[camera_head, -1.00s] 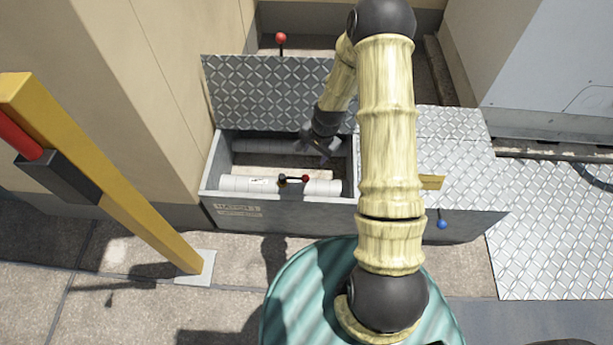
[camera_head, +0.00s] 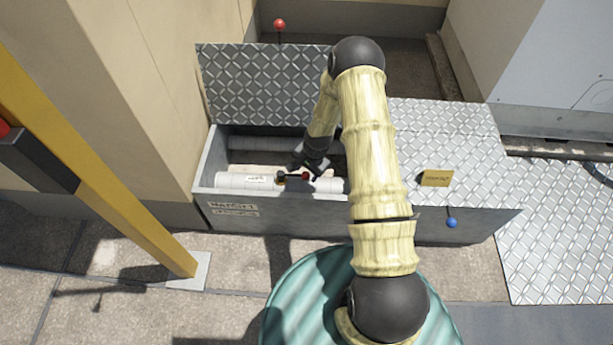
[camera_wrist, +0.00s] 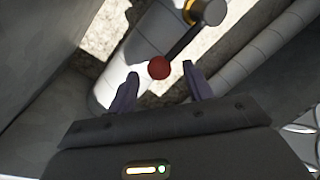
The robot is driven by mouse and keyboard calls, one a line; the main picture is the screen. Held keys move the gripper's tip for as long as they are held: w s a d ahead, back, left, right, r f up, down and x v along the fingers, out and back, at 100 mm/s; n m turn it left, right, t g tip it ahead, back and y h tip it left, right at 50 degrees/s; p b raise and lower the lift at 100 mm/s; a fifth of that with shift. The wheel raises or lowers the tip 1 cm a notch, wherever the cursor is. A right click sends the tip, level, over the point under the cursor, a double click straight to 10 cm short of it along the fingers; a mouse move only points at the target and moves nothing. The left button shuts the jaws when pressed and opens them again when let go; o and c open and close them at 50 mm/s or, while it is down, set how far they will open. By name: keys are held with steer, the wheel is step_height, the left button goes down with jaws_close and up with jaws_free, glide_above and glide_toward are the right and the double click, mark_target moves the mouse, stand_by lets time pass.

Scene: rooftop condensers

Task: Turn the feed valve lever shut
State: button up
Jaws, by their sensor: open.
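The feed valve lever (camera_wrist: 183,41) is a dark bar with a red ball knob (camera_wrist: 159,68) at its end. It pivots on a dark hub with a yellow collar, on a white wrapped pipe (camera_wrist: 155,38) inside the open box. In the head view the valve hub (camera_head: 281,177) and red knob (camera_head: 305,175) sit along the near pipe (camera_head: 240,181), the lever lying roughly along it. My gripper (camera_wrist: 160,88) is open and empty, its fingers on either side of the knob in the wrist view. I cannot tell whether they touch it. My arm partly hides the box.
The metal box (camera_head: 250,215) has a raised tread-plate lid (camera_head: 262,85) behind the opening. A closed tread-plate cover (camera_head: 440,140) with a yellow tag (camera_head: 437,178) lies to the right. A blue knob (camera_head: 452,223) hangs at the front. A yellow post (camera_head: 120,190) stands at left.

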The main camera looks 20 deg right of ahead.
steer(key=shift+w+a+f, duration=0.1)
steer(key=shift+w+f, duration=0.05)
steer(key=shift+f, duration=0.55)
jaws_close()
steer(key=shift+s+a, duration=0.2)
